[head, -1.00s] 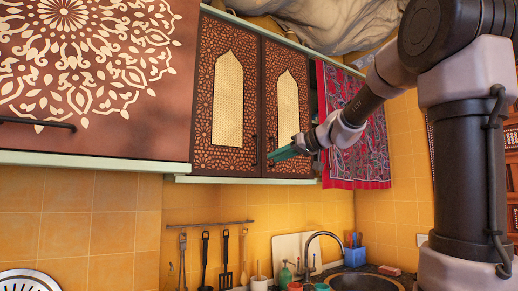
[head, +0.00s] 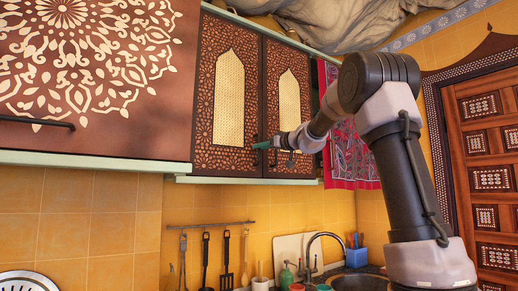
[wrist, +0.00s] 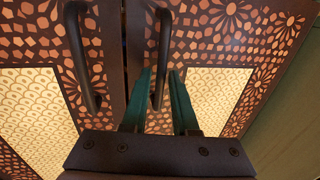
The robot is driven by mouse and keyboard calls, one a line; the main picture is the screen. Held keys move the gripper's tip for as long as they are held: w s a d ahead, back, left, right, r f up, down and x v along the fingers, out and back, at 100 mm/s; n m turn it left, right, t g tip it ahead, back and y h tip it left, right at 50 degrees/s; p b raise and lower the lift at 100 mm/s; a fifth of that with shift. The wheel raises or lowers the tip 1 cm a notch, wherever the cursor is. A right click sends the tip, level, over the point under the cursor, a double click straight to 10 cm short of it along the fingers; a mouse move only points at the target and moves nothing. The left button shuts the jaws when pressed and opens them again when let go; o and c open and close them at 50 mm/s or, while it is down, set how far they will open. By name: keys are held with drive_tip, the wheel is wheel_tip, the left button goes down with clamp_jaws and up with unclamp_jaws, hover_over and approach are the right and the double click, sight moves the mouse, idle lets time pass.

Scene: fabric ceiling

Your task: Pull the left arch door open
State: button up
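The left arch door (head: 206,128) of the carved wall cabinet is shut, with a pale arched panel. The right arch door (head: 305,125) beside it is also shut. My gripper (head: 259,145) is at the lower inner edge of the left door. The wrist view seems upside down, with the flat panel ends uppermost. There, the left door's dark handle (wrist: 164,40) runs between my two green fingers (wrist: 162,72), which stand apart on either side. I cannot tell whether they touch it. The right door's handle (wrist: 74,40) is outside my fingers.
A big cabinet front with a white flower pattern (head: 100,130) is at the left. A red patterned cloth (head: 340,170) hangs right of the doors, partly behind my arm. Utensils (head: 206,255) hang below, near a sink tap (head: 325,236).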

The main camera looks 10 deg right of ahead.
drive_tip(key=shift+w+a, duration=0.4)
drive_tip(key=shift+w, duration=0.1)
clamp_jaws()
idle(1.2)
